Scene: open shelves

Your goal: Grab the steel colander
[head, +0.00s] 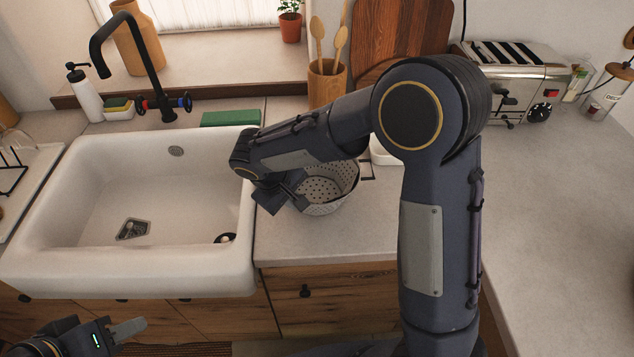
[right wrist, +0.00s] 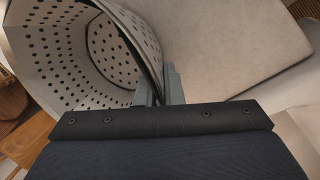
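The steel colander (head: 322,207), a perforated metal bowl, is on the counter right of the sink. My right gripper (head: 299,201) reaches its left rim from above, and my right forearm hides part of the bowl. In the right wrist view the colander (right wrist: 75,60) fills the upper left. The right fingers (right wrist: 160,88) stand close together on either side of its rim, one inside the bowl and one outside, and look shut on it. My left gripper (head: 130,328) is low at the left, in front of the sink cabinet, away from the colander; its finger gap is unclear.
The white sink (head: 245,215) lies left of the colander, with a black faucet (head: 150,65) behind it. A utensil crock (head: 327,85), cutting board (head: 395,35) and toaster (head: 515,75) stand at the back. A white container (head: 382,152) is partly hidden by my arm. The right counter is clear.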

